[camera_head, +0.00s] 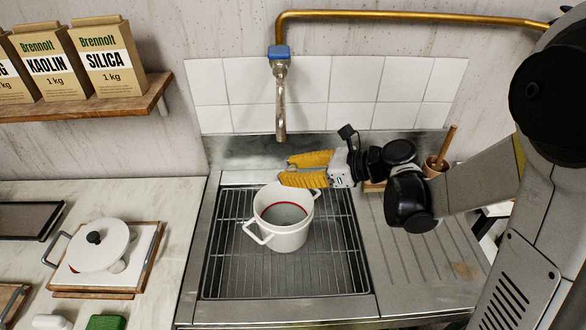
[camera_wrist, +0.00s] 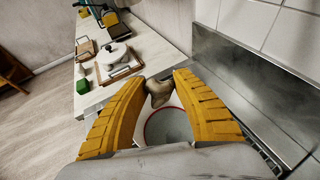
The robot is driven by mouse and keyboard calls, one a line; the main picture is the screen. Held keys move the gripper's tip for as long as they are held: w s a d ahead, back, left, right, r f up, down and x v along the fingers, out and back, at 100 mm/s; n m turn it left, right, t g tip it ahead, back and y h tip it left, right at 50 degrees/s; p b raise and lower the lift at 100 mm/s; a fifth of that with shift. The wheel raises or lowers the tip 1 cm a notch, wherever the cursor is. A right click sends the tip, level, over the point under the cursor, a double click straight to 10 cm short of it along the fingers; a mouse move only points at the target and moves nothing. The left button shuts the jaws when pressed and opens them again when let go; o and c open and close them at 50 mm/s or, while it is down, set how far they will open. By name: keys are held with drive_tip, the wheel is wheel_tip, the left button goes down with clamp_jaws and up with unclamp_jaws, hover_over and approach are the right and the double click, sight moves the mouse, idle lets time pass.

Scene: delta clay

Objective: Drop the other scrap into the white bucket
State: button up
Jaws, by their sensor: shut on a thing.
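The white bucket (camera_head: 284,238) stands upright on the wire rack in the sink, with handles at its sides and a red ring inside. My gripper (camera_head: 284,171) is above the bucket's far rim, its yellow fingers pointing left. In the wrist view my gripper (camera_wrist: 164,84) is shut on a grey-brown clay scrap (camera_wrist: 158,92), held between the fingertips. The bucket's open top also shows below the scrap in the wrist view (camera_wrist: 148,128). I cannot make out the scrap in the head view, nor any other scrap inside the bucket.
A shelf (camera_head: 110,104) holds several bags. A small pot (camera_head: 434,168) with a wooden handle stands at right.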

wheel_tip(320, 180, down, 5)
drive_tip(key=b, duration=0.3)
drive_tip(key=shift+r, duration=0.2)
drive_tip(key=o, duration=1.2)
drive_tip(key=v, duration=1.2)
drive_tip(key=shift+w+r, duration=0.1)
drive_tip(key=shift+r, duration=0.05)
drive_tip(key=shift+a, duration=0.1)
